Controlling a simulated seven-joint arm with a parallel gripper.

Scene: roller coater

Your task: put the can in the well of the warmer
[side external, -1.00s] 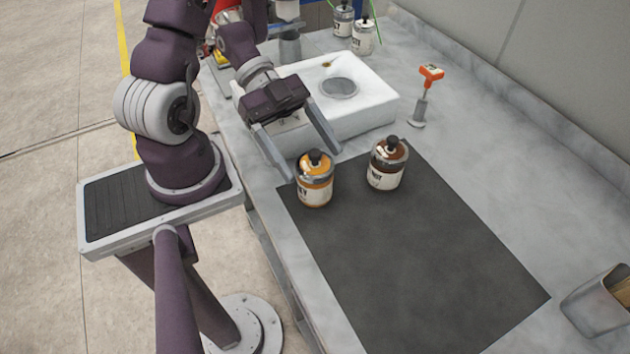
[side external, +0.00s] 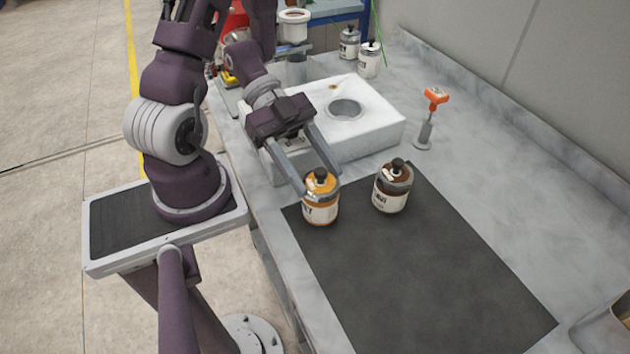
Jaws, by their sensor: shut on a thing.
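A second, brown can (side external: 393,188) with a black knob stands upright on the mat to the right, apart from my gripper. The warmer (side external: 378,128) is a white block behind the cans. Its round well (side external: 345,109) opens in the top and looks empty; its bottom is hard to see.
The dark mat (side external: 430,270) is mostly bare towards the front. An orange-handled tool (side external: 430,115) stands upright right of the warmer. Two more cans (side external: 368,60) stand at the back. A grey container (side external: 605,330) sits at the lower right corner.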

